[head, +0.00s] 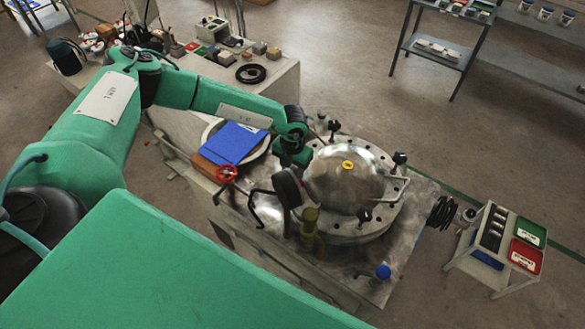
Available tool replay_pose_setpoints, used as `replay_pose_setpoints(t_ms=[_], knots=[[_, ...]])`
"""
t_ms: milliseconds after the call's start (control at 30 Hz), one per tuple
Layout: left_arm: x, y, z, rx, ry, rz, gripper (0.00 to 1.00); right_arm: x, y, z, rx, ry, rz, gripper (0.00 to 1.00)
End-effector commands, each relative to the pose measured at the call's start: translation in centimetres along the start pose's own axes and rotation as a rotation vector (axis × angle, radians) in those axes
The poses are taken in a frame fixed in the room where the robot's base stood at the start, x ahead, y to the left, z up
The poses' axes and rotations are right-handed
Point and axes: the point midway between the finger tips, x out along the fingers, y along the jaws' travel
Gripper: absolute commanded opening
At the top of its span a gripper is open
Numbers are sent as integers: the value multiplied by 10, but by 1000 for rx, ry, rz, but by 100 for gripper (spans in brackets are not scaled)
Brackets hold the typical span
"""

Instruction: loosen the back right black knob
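A metal dome vessel (335,190) with a bolted flange sits on a metal table at centre right. Black knobs stand around its rim: the back right one (400,158), a back left one (333,126) and a front right one (364,215). The back right knob looks upright beside a bent metal handle (398,190). My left arm reaches across from the left, and its gripper (300,157) is at the left side of the flange, away from the back right knob. Its fingers are too dark and small to tell open from shut. My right gripper is not in view.
A black round gauge (287,188), an olive fitting (310,225) and a red valve handle (227,174) stand near the flange's left side. A blue cap (383,271) is in front. A cart with trays (525,256) stands right, past open floor.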

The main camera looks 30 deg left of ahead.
Motion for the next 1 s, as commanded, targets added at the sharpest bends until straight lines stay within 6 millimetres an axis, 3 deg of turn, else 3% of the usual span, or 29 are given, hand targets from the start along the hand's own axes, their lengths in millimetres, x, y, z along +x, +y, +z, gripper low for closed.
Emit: replay_pose_setpoints(t_ms=[1000], knots=[[1,1,1,-927,-2,-2,16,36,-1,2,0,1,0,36]])
